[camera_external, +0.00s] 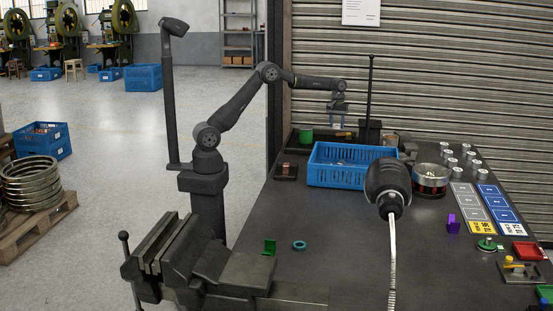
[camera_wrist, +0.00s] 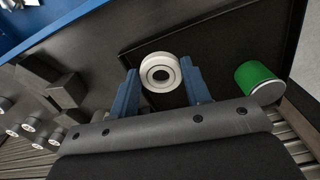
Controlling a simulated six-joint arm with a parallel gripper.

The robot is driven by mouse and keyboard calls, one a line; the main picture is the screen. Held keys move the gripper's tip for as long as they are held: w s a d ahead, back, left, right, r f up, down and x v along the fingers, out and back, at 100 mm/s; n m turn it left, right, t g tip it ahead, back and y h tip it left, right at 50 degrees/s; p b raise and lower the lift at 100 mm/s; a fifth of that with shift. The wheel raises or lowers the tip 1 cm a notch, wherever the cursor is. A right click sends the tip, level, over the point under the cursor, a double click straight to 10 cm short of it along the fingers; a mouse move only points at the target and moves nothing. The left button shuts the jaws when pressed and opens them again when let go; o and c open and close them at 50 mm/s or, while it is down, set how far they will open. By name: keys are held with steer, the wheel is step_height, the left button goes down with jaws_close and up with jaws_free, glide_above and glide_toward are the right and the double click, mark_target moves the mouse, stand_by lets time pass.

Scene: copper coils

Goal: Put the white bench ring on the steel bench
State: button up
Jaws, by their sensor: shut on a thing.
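A white ring (camera_wrist: 161,71) with a dark centre sits between the two blue fingers of my gripper (camera_external: 338,122) in the wrist view. My gripper is shut on it, over the dark tray (camera_wrist: 213,30) at the back of the bench. The steel bench (camera_external: 330,228) is the dark grey top, with a wide bare area in front of the blue crate. Whether the ring still touches the tray floor is hard to tell.
A green cylinder (camera_wrist: 259,82) stands in the tray, right of my gripper in the wrist view. The blue crate (camera_external: 345,178) is just in front of the tray. A dark post (camera_external: 370,95) rises close by.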

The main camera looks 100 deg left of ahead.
steer(key=s+a+n, duration=0.3)
steer(key=a, duration=0.6)
steer(key=f, duration=0.5)
steer(key=shift+s+a+f, duration=0.2)
steer(key=shift+s+f, duration=0.05)
steer(key=s+a+f, duration=0.1)
steer(key=a+f, duration=0.1)
steer(key=a, duration=0.1)
steer(key=s+a+f, duration=0.1)
steer(key=a+f, duration=0.1)
steer(key=a, duration=0.2)
steer(key=s+a+f, duration=0.1)
steer(key=a+f, duration=0.1)
steer(key=a, duration=0.1)
steer(key=shift+a+f, duration=0.4)
steer(key=f, duration=0.3)
steer(key=shift+s+a, duration=0.1)
steer(key=shift+a, duration=0.1)
steer(key=shift+f, duration=0.4)
steer(key=shift+f, duration=0.1)
